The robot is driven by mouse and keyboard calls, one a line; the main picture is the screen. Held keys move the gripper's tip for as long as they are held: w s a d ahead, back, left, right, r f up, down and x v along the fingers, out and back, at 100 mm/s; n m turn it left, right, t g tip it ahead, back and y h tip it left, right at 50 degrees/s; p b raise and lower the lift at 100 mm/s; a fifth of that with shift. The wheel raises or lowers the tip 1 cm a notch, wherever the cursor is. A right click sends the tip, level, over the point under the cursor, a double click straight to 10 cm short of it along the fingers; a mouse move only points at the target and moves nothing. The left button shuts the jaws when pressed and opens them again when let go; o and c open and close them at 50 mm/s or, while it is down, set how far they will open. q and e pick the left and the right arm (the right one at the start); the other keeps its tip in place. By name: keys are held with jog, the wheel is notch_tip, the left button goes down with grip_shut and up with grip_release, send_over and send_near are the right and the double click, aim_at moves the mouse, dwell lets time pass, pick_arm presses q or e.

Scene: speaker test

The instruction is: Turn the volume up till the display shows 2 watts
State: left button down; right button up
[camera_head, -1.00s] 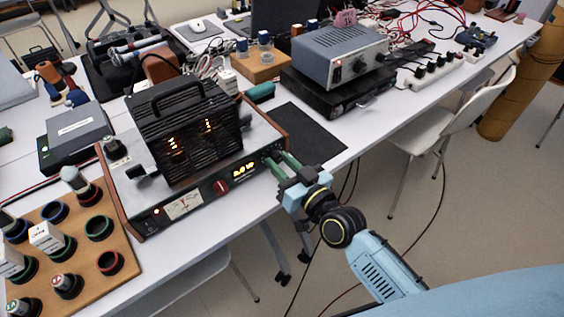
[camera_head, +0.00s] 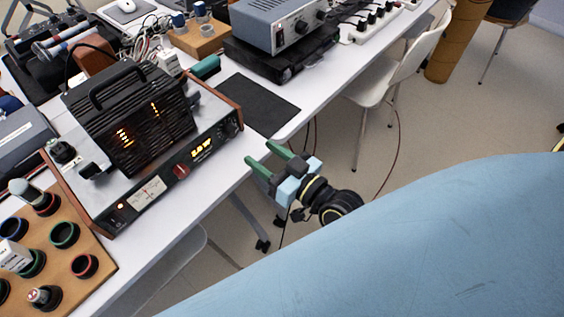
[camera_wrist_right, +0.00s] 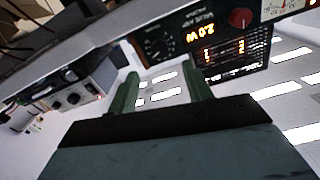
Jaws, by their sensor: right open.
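The amplifier (camera_head: 170,190) stands on the white table with a glowing tube cage (camera_head: 135,110) on top. Its lit amber display (camera_head: 202,147) is on the front panel, right of a red knob (camera_head: 181,171). In the right wrist view the display (camera_wrist_right: 200,33) appears to read 2.0 W. The dark volume knob (camera_head: 232,128) is at the panel's right end; its dial also shows in the right wrist view (camera_wrist_right: 156,45). My right gripper (camera_head: 262,155) is open and empty, in front of the knob and apart from it. My left gripper is out of view.
A wooden board (camera_head: 75,290) with several coloured ring holders stands at the lower left. A grey power supply (camera_head: 290,20) on a black box and a dark mat (camera_head: 257,104) lie farther right. A white chair (camera_head: 385,90) stands beyond the table edge.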

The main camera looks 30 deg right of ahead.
jog(key=shift+v, duration=2.45)
